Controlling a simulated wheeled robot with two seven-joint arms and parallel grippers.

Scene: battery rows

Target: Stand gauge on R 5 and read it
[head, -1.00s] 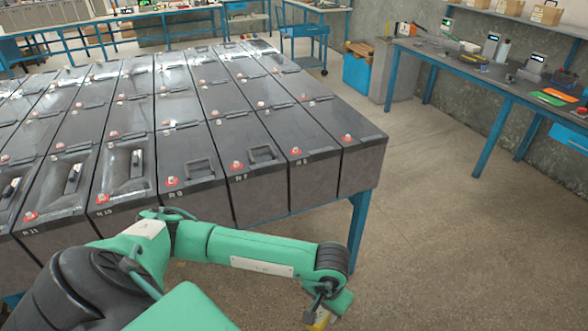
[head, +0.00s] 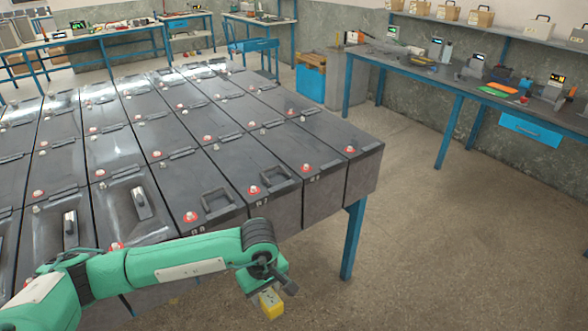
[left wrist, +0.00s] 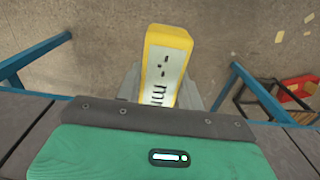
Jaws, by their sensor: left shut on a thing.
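My left gripper (head: 264,285) is shut on the gauge (head: 271,304), a yellow block, in front of the battery rows and below their tops. In the left wrist view the gauge (left wrist: 167,62) sits between the grey fingers, its pale face with dark marks partly hidden by my gripper body. Its reading does not show. The front-row battery (head: 300,160) second from the right end carries a small label that seems to read R 5. It has a red-ringed terminal, and its top is clear. My right gripper is not in view.
Neighbouring batteries stand packed together on a blue-legged stand (head: 352,240). Two front-row tops have raised square frames (head: 218,201). A workbench (head: 440,80) with instruments runs along the right wall. Open floor (head: 450,250) lies to the right.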

